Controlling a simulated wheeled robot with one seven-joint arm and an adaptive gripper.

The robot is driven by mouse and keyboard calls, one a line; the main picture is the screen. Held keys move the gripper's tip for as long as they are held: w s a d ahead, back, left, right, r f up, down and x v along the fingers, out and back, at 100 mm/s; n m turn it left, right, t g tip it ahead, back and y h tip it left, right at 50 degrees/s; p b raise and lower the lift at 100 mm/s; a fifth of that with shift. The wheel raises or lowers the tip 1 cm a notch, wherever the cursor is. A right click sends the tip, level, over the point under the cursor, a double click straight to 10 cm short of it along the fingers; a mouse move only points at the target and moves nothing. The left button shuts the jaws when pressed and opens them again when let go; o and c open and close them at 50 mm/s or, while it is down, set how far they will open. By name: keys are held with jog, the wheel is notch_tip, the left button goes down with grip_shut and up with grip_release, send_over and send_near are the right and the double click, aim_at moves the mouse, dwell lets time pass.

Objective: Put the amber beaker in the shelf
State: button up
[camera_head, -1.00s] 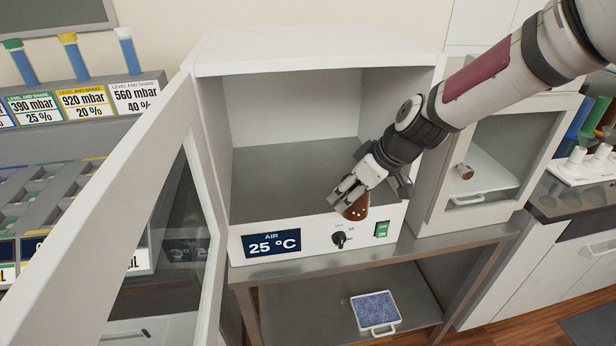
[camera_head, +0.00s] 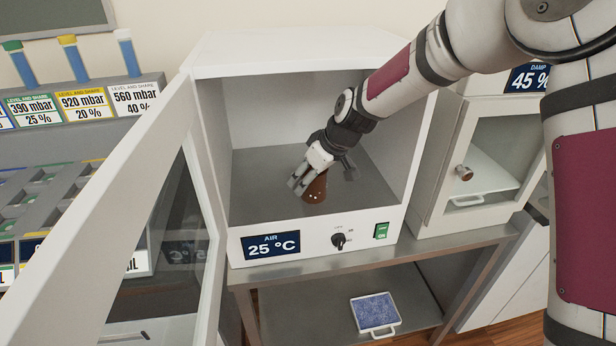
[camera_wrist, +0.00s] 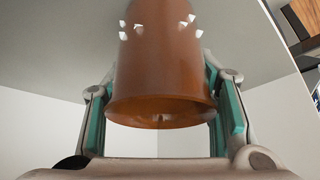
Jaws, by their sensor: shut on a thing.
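The amber beaker (camera_head: 316,190) is brown with small pale marks. My gripper (camera_head: 308,181) is shut on it inside the open white cabinet, above or at the grey shelf floor (camera_head: 262,190); I cannot tell whether the beaker touches that floor. In the wrist view the beaker (camera_wrist: 160,65) sits between the two green-padded fingers (camera_wrist: 160,120), with its rim toward the camera. The cabinet front carries an "AIR 25 °C" display (camera_head: 271,246), a dark knob (camera_head: 338,240) and a green switch (camera_head: 381,231).
The cabinet's glazed door (camera_head: 110,190) stands open at the left. A second, closed cabinet (camera_head: 480,170) stands at the right. A white tray with blue contents (camera_head: 375,312) lies on the lower shelf. The cabinet floor around the beaker is clear.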

jog(key=shift+f, duration=0.1)
jog(key=o, duration=1.2)
jog(key=shift+d+r, duration=0.1)
jog(key=shift+r, duration=0.3)
jog(key=v, duration=0.3)
jog(key=shift+f, duration=0.1)
jog(key=s+d, duration=0.7)
jog(key=d, duration=0.2)
jog(key=shift+d+f, duration=0.25)
jog(key=shift+s+r, duration=0.1)
